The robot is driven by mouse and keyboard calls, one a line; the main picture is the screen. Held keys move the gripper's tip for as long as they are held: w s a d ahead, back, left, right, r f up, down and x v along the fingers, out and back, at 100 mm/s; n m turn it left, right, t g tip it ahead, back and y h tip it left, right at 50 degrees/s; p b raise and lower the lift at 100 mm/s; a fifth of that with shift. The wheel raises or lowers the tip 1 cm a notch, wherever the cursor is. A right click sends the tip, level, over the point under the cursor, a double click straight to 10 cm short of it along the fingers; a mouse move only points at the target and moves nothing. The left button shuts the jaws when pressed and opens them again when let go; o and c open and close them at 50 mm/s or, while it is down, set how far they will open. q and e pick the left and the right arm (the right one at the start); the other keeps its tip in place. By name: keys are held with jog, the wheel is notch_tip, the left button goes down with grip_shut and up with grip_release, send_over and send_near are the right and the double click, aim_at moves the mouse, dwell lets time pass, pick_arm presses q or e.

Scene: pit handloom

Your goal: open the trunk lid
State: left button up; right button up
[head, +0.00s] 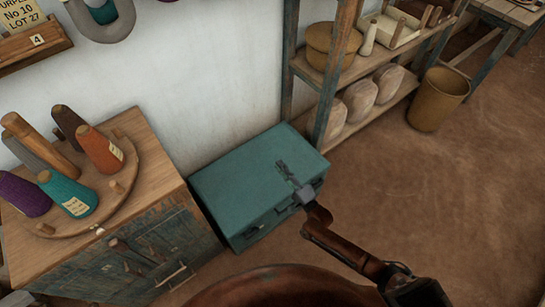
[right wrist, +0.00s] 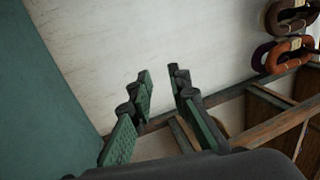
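The teal trunk (head: 235,180) stands on the floor against the white wall in the head view. Its lid looks shut, with dark fittings on the front face. My right gripper (head: 283,170) is over the right part of the lid near its front edge; whether it touches cannot be told. In the right wrist view, the right gripper (right wrist: 160,80) has its fingers apart with nothing between them. A flat teal surface of the trunk (right wrist: 40,100) fills the left side there, beside the fingers. The gripper and wrist hide part of the trunk's front.
A wooden cabinet (head: 150,250) with yarn cones on a round board stands close left of the trunk. A shelf rack (head: 330,100) with baskets and bundles stands right behind it. A brown bin (head: 438,98) is farther right. Bare floor (head: 440,180) lies right of the trunk.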

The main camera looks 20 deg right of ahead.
jog(key=x, duration=0.5)
jog(key=shift+w+a, duration=0.2)
jog(key=shift+w, duration=0.2)
grip_shut()
dwell(0.4)
grip_release()
jog(key=v, duration=1.2)
jog(key=shift+o, duration=0.3)
jog(key=shift+s+r, duration=0.1)
